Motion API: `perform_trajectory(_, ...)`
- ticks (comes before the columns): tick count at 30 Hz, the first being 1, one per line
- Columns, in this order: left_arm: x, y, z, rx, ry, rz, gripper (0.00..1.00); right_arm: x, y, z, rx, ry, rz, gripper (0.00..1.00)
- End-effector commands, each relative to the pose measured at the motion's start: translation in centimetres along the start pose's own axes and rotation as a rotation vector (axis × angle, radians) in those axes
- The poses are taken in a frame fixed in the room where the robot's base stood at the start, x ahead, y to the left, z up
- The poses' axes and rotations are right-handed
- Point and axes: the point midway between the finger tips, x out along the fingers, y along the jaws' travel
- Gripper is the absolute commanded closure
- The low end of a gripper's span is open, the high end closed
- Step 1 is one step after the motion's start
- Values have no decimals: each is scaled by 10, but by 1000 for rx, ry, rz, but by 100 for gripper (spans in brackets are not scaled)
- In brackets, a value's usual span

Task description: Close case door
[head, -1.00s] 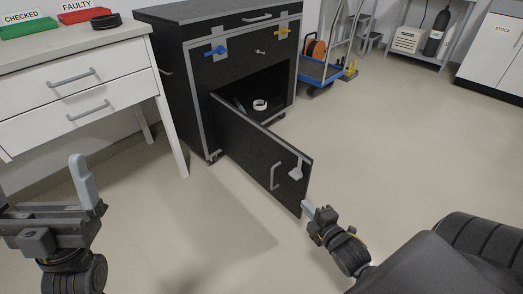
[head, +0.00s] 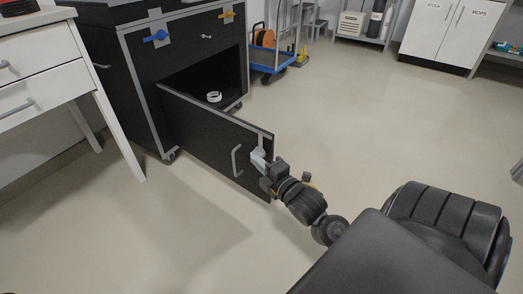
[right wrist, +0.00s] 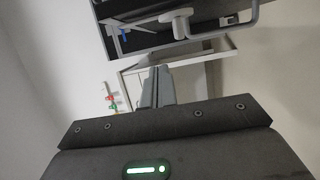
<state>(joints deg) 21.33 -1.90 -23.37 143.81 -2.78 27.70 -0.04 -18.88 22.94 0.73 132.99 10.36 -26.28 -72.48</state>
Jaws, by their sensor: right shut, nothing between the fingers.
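The black case (head: 190,55) stands at the upper left in the head view. Its black door (head: 200,128) hangs wide open, swung out toward me, with a grey edge trim. A grey bar handle (head: 236,161) and a pale latch (head: 258,154) sit near its free edge. My right gripper (head: 260,164) is shut and empty at the door's free edge, right by the latch; I cannot tell whether it touches. My left gripper is out of view.
A white roll (head: 214,97) lies inside the case. A white drawer table (head: 40,90) stands close to the left of the case. A blue trolley (head: 273,62) stands behind it to the right.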

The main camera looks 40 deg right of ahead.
Motion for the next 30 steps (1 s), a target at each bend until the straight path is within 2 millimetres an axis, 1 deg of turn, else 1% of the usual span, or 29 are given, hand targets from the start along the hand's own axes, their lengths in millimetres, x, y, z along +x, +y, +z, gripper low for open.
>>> perform_trajectory(1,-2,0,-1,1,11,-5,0,12,-3,0,-1,1,6,100)
perform_trajectory(4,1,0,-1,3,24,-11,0,29,-2,1,-2,-1,4,100)
perform_trajectory(7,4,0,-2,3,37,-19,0,30,-4,18,-7,0,1,100)
perform_trajectory(12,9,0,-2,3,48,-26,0,33,-2,33,-3,0,0,100)
perform_trajectory(17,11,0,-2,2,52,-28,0,35,0,39,-1,0,0,100)
perform_trajectory(30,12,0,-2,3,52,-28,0,37,0,41,-1,8,0,100)
